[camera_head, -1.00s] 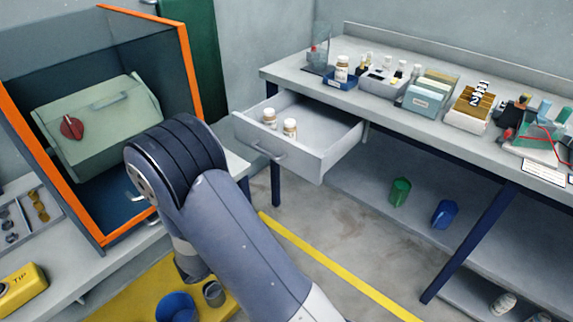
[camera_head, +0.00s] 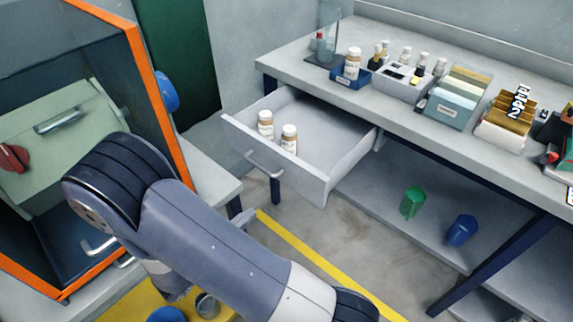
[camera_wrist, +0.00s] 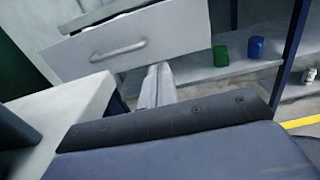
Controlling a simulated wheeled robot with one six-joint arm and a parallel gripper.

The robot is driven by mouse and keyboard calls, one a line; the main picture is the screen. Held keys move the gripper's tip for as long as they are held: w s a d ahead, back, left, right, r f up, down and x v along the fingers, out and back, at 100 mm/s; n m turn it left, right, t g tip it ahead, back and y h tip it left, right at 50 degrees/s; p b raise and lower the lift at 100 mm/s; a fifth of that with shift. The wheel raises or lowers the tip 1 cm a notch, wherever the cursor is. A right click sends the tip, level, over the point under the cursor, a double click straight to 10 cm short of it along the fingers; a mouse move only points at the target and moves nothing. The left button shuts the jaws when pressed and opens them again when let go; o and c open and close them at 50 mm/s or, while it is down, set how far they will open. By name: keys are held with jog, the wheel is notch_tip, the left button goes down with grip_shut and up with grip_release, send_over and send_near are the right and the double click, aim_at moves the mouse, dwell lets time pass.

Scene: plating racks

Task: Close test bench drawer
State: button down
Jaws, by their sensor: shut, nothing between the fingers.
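The test bench drawer (camera_head: 335,135) is pulled out from under the left end of the bench. Its front has a bar handle (camera_head: 264,164). Two white-capped bottles, one (camera_head: 265,124) beside the other (camera_head: 289,139), stand inside near the front. In the wrist view the drawer front (camera_wrist: 180,35) and its handle (camera_wrist: 118,50) are ahead, at the upper left. My gripper (camera_wrist: 158,76) is shut and empty, below the drawer front and to the right of the handle in that picture. I cannot tell whether it touches the drawer. My arm hides much of the lower left in the head view.
The bench top (camera_head: 300,55) carries bottles, boxes and racks. A green cup (camera_head: 413,203) and a blue cup (camera_head: 462,230) stand on the lower shelf. An orange-framed cabinet (camera_head: 160,110) stands at left. Floor with a yellow line (camera_head: 310,258) is open before the bench.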

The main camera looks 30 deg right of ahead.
aim_at(292, 177)
jog(key=x, duration=1.4)
jog(key=shift+w, duration=0.1)
jog(key=shift+d, duration=0.15)
